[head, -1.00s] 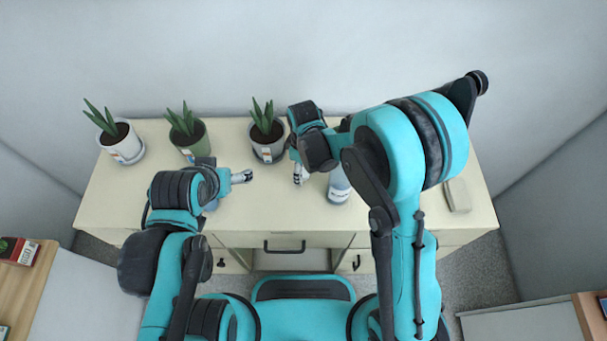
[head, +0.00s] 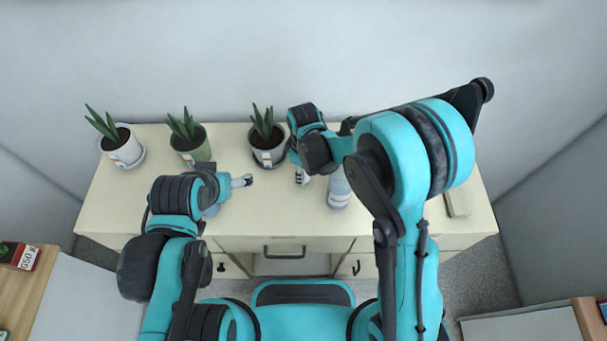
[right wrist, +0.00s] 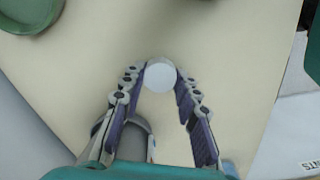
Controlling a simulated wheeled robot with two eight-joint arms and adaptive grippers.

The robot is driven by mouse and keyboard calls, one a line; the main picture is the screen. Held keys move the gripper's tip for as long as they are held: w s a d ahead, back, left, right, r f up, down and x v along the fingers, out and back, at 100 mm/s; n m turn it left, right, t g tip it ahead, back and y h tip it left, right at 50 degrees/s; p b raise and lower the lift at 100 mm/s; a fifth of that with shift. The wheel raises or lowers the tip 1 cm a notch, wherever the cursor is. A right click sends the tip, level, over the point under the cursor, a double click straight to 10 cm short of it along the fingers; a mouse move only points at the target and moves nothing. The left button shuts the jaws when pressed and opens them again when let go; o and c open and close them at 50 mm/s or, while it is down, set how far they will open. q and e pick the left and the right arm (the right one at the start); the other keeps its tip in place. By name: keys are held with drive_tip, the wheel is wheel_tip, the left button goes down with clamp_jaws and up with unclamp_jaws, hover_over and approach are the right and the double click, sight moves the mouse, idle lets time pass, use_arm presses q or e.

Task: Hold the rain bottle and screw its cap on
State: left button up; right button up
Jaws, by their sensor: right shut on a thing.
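A pale blue and white bottle (head: 339,190) stands upright on the cream desk, just right of my right gripper (head: 302,177) and partly behind my right arm. In the right wrist view, my right gripper (right wrist: 160,82) is shut on a white round cap (right wrist: 160,76) at its fingertips, above the desktop. My left gripper (head: 242,181) is left of the right one, pointing right over the desk; its fingers are too small to judge. A bluish object (head: 211,209) shows below my left wrist, mostly hidden; I cannot tell whether it is a bottle.
A flat beige object (head: 457,199) lies at the right. The desk's front middle is clear.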

wheel_tip(320, 180, up, 9)
drive_tip(key=p, duration=0.2)
drive_tip(key=shift+f, duration=0.15)
drive_tip(key=shift+d+f, duration=0.15)
drive_tip(key=shift+d, duration=0.25)
drive_tip(key=d+f+m+b, duration=0.1)
drive_tip(key=d+f+m, duration=0.1)
drive_tip(key=d+m, duration=0.2)
drive_tip(key=d+f+m+b, duration=0.1)
drive_tip(key=d+m, duration=0.3)
drive_tip(key=d, duration=0.3)
drive_tip(key=d+f+m+b, duration=0.1)
drive_tip(key=d+f+m, duration=0.1)
drive_tip(key=d+m, duration=0.3)
drive_tip(key=shift+s+d+f, duration=0.35)
drive_tip(key=shift+d, duration=0.1)
